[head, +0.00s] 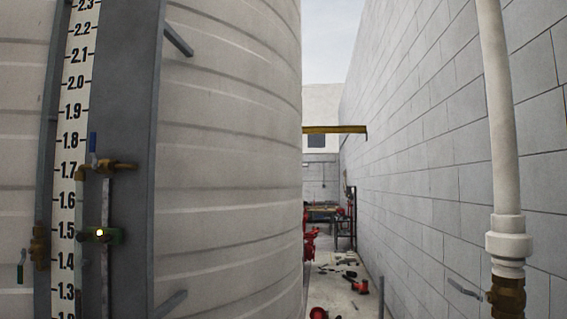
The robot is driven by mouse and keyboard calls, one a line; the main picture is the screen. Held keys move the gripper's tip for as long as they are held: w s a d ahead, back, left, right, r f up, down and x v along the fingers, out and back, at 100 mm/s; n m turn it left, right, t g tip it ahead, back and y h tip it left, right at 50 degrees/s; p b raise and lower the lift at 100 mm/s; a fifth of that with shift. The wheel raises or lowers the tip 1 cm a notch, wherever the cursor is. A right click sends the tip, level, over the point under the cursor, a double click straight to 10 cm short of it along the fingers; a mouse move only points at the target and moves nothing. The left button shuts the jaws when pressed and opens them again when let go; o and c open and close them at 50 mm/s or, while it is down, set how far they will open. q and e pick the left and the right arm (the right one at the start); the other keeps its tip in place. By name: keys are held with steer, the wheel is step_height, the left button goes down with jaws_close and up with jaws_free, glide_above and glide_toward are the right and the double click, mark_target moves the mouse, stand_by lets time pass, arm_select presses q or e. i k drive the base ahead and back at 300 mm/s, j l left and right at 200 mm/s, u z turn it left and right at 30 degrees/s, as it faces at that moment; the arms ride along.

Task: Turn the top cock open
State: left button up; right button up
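A brass cock (118,166) sits at the upper part of the level gauge on the tank, near the 1.7 mark, at the left of the head view. Its blue lever (93,142) points upward. A thin vertical tube (105,240) runs down below it, beside the white numbered scale (76,100). Neither of my grippers is in view, so I cannot see whether they are open or shut.
The large ribbed tank (230,150) fills the left and middle. A white pipe (508,190) with a brass valve (507,297) stands right. A passage runs between tank and block wall (440,130).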

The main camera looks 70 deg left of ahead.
mark_target(93, 139)
steer(key=u, duration=3)
